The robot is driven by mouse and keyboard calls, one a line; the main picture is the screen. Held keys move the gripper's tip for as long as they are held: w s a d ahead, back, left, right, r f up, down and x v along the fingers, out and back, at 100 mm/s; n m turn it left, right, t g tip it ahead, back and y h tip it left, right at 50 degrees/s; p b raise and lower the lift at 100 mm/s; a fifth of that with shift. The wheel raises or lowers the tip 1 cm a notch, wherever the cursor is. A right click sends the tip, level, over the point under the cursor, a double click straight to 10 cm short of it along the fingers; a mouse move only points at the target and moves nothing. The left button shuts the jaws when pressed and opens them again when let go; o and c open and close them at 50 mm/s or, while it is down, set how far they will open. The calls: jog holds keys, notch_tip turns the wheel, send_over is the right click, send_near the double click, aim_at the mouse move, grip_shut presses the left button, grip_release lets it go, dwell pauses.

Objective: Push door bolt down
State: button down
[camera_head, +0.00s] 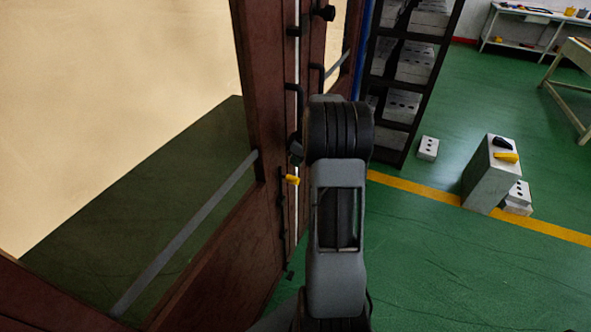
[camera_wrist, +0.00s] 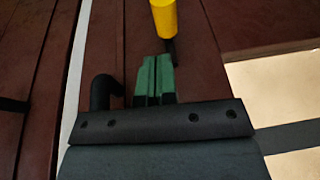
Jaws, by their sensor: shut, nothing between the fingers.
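The reddish-brown door (camera_head: 262,110) has a bolt with a yellow knob (camera_head: 291,180) on its edge side. The yellow knob also shows at the top of the wrist view (camera_wrist: 165,18), with a dark rod beside its end. My gripper (camera_head: 296,152) is at the door just above the yellow knob in the head view, partly hidden by my wrist. In the wrist view its green fingers (camera_wrist: 155,80) are shut together and empty, pointing toward the knob. A small gap seems to separate them; contact cannot be told.
A black curved handle (camera_wrist: 103,92) is close beside the fingers. Door glass (camera_head: 190,200) with a grey bar is at left. A dark shelf (camera_head: 405,75) of grey blocks stands behind at right. Loose blocks (camera_head: 428,148) sit on the green floor, which is otherwise mostly open.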

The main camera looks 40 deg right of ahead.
aim_at(296, 180)
jog(key=shift+s+a+f+p, duration=0.1)
jog(key=shift+a+f+p, duration=0.1)
jog(key=shift+f, duration=0.9)
jog(key=shift+s+a+f+p, duration=0.1)
jog(key=shift+a+f, duration=0.1)
jog(key=shift+f, duration=0.85)
notch_tip(296, 180, down, 5)
jog(key=b, duration=0.4)
jog(key=shift+r+b, duration=0.1)
jog(key=shift+b, duration=0.25)
jog(key=shift+r, duration=0.1)
jog(key=w+p+v, duration=0.1)
jog(key=v, duration=1.3)
jog(key=shift+w+r, duration=0.15)
jog(key=shift+r, duration=0.1)
